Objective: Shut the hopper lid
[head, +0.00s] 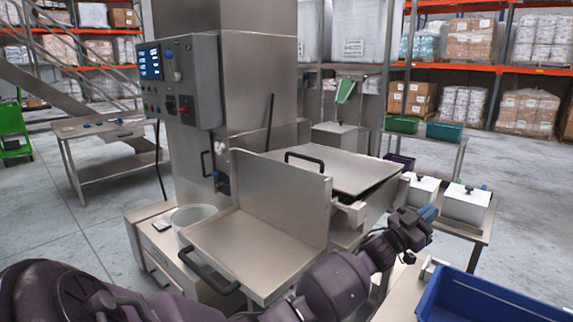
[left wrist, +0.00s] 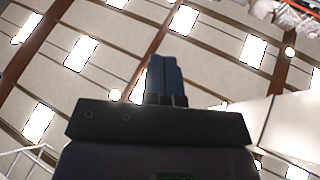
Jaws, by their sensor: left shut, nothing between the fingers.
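The steel hopper has a flat top panel (head: 345,168), which looks like the lid, lying nearly level with a dark gap under its right edge. A black handle (head: 305,158) shows at its near left side. In front of it an upright steel plate (head: 285,198) rises from a flat steel shelf (head: 250,250) with a black front handle (head: 205,272). My left gripper (head: 425,213) is to the right of the hopper, clear of the panel and handles. Its blue fingers are together and empty, also in the left wrist view (left wrist: 166,80), against the ceiling. My right gripper is out of view.
A control box (head: 180,80) is on the column at left. White boxes (head: 466,205) stand on a bench right of my left gripper. A blue bin (head: 495,295) is at lower right. A round pale bucket (head: 193,218) sits beside the shelf. Open floor lies at left.

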